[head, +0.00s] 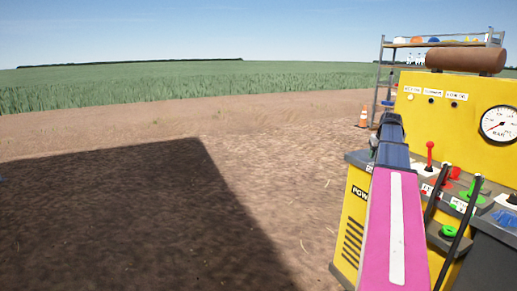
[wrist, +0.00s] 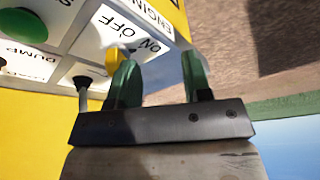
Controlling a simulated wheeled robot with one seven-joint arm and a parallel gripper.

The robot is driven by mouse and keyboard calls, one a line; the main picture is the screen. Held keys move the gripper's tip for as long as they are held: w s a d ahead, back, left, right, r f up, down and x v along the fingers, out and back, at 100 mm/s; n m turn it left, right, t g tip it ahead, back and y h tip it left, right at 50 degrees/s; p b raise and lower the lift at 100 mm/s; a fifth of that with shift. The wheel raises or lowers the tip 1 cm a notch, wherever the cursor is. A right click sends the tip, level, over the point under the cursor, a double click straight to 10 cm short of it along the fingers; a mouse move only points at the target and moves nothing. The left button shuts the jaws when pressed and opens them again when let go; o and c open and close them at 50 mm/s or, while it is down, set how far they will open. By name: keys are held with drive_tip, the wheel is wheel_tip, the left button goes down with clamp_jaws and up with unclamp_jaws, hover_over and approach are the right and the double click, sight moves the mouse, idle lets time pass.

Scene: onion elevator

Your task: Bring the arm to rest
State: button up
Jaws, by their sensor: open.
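My gripper (wrist: 157,78) shows in the wrist view with its two green fingers apart and nothing visible between them. The left finger is close to a yellow knob or key (wrist: 112,55) on the white engine ON/OFF plate (wrist: 125,28); whether they touch I cannot tell. The right finger stands in front of bare ground. In the head view my pink arm (head: 393,225) with a white stripe reaches forward along the left side of the yellow machine (head: 462,95). The gripper's fingers cannot be made out in that view.
A brown cylinder (head: 466,60) lies on top. A shelf rack (head: 383,72) and an orange cone (head: 363,117) stand behind. Open dirt lies to the left.

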drive_tip(key=s+a+f+g, duration=0.1)
drive_tip(key=s+a+f, duration=0.2)
drive_tip(key=a+f, duration=0.75)
drive_tip(key=s+a+f+g, duration=0.1)
drive_tip(key=s+a+f, duration=0.3)
drive_tip(key=a+f, duration=0.65)
drive_tip(key=s+a+f+n+g, duration=0.1)
drive_tip(key=s+a+f+g, duration=0.1)
drive_tip(key=s+a+f, duration=1.1)
drive_tip(key=s+a, duration=0.1)
drive_tip(key=a, duration=0.2)
drive_tip(key=shift+s+a+n, duration=0.25)
drive_tip(key=shift+a+n, duration=0.05)
drive_tip(key=shift+d, duration=0.1)
